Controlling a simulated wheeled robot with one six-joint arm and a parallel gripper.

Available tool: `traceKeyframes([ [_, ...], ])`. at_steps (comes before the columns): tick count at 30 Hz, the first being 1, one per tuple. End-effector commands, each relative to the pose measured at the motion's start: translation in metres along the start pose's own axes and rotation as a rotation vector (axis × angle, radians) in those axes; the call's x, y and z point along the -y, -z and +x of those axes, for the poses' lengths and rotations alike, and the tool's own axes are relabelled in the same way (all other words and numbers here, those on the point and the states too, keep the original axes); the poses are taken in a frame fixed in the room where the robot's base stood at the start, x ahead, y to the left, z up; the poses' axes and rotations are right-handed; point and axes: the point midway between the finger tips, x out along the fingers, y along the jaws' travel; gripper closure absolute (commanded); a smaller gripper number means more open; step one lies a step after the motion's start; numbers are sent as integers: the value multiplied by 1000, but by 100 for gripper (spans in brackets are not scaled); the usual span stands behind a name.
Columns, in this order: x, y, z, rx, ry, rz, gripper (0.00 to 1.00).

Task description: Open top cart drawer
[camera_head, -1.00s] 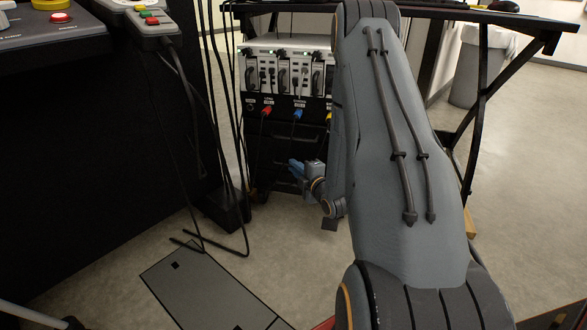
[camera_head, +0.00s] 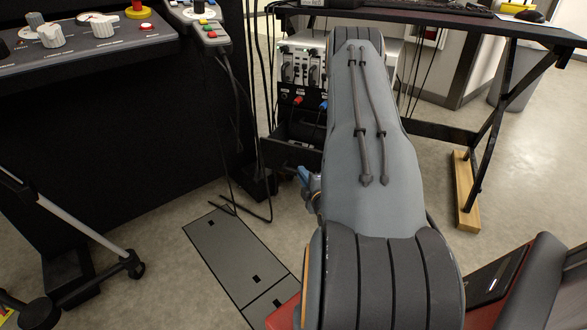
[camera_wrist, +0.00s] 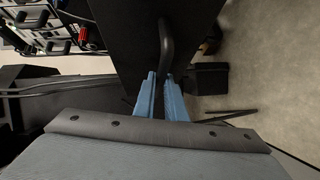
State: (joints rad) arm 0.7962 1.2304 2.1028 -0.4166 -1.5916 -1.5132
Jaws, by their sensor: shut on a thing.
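The cart (camera_head: 291,96) stands at the back centre in the head view, partly hidden behind my arm. Its top drawer (camera_head: 285,153) is pulled out, with its black front standing forward of the cart and dark inner space showing behind it. My gripper (camera_head: 303,177) is at the drawer front, its blue fingers partly covered by my arm. In the wrist view, the blue fingers of my gripper (camera_wrist: 160,80) are closed around the dark bar handle (camera_wrist: 166,40) on the black drawer front (camera_wrist: 125,35). The drawer's far side is hidden.
A black console (camera_head: 120,120) with hanging cables stands at left. A grey floor plate (camera_head: 235,255) lies in front of it. A black table (camera_head: 430,15) with a wooden foot (camera_head: 466,190) is at right. A wheeled stand (camera_head: 90,235) is at front left. Floor between is open.

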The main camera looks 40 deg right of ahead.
Motion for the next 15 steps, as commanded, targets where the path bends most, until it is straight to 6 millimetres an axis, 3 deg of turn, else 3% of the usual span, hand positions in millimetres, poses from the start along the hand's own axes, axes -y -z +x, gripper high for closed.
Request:
traceKeyframes([
  [12,0,-5,-4,12,-1,2,100],
  [13,0,-5,-4,12,-1,2,88],
  [15,0,-5,-4,11,-1,2,76],
])
